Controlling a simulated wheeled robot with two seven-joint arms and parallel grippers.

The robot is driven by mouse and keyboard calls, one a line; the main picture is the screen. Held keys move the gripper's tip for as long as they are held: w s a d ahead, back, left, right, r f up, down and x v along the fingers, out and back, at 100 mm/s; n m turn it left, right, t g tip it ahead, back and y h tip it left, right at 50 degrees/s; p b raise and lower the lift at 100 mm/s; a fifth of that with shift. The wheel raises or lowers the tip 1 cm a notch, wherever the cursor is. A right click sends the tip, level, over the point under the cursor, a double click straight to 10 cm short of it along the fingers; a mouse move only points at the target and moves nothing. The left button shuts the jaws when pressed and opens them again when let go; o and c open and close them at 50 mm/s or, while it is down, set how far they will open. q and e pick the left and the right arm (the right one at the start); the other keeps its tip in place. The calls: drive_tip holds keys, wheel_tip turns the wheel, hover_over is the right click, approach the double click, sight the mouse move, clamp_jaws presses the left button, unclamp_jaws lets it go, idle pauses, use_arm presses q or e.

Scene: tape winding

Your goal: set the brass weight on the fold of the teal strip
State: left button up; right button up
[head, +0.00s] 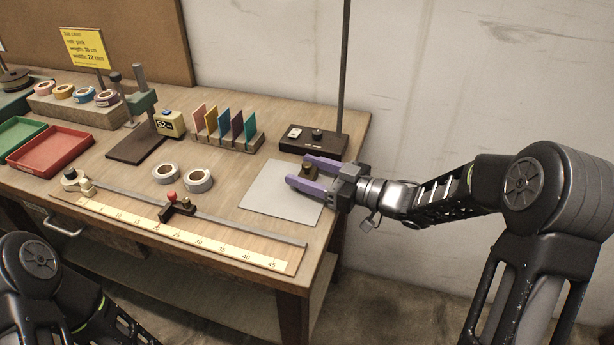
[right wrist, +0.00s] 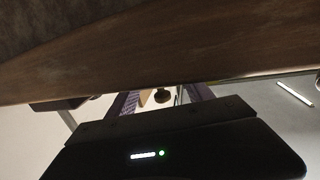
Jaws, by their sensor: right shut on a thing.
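My right gripper (head: 299,171), with purple fingers, is shut on the brass weight (head: 309,173), a small brown-gold piece between the fingers. It is over the right part of a pale grey sheet (head: 265,190) on the table. I cannot tell how far the weight is above the sheet. In the right wrist view, a dark knob (right wrist: 162,96) shows between the purple fingers. I make out no folded teal strip on the sheet; a teal card (head: 250,127) stands in the card rack. My left gripper is out of view.
A black box (head: 313,142) with a knob and a thin upright pole stand behind the gripper. The card rack (head: 228,142), two tape rolls (head: 198,181) and a ruler board (head: 190,233) with a slider lie to the left. The table's right edge is close.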

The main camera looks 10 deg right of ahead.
sight(307, 164)
clamp_jaws()
drive_tip(key=shift+r, duration=0.1)
wheel_tip(307, 164, up, 10)
drive_tip(key=shift+p, duration=0.95)
